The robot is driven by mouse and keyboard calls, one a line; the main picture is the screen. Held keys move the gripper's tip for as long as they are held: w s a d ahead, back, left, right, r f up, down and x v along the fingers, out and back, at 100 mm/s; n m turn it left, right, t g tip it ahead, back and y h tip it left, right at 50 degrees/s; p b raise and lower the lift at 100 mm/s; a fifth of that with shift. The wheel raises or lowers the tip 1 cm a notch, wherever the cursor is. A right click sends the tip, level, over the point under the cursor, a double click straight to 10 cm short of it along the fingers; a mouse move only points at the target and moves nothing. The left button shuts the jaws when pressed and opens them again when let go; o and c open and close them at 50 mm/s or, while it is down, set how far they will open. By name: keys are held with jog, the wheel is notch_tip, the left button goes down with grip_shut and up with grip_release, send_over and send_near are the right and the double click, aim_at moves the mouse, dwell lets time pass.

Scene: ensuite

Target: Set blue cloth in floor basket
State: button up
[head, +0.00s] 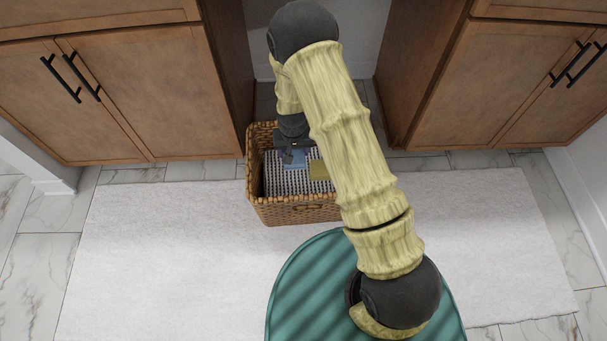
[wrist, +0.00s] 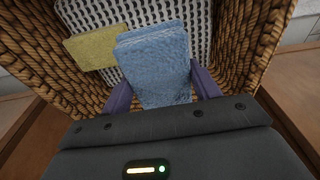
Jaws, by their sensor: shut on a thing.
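The floor basket (head: 298,212) is a brown woven box with a black-and-white patterned lining, standing on the floor between the cabinets. The blue cloth (wrist: 157,62) is folded and sits between the two purple fingers of my gripper (wrist: 164,92), which is shut on it. In the head view the blue cloth (head: 294,159) shows inside the basket's outline, with my gripper (head: 289,153) over it. The wrist view shows the woven basket wall (wrist: 255,35) around the cloth. I cannot tell whether the cloth touches the basket's bottom.
A folded yellow cloth (wrist: 97,46) lies in the basket beside the blue cloth; it also shows in the head view (head: 319,170). Wooden cabinets (head: 165,95) stand left and right of the basket. A white rug (head: 170,240) covers the floor in front.

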jog(key=shift+r, duration=0.1)
jog(key=b, duration=0.3)
send_over(295, 173)
jog(key=shift+w+f, duration=0.1)
jog(key=shift+f, duration=2.4)
notch_tip(295, 173, down, 5)
jog(key=b, duration=0.3)
jog(key=shift+f, duration=0.1)
jog(key=o, duration=0.7)
jog(key=shift+c, duration=0.2)
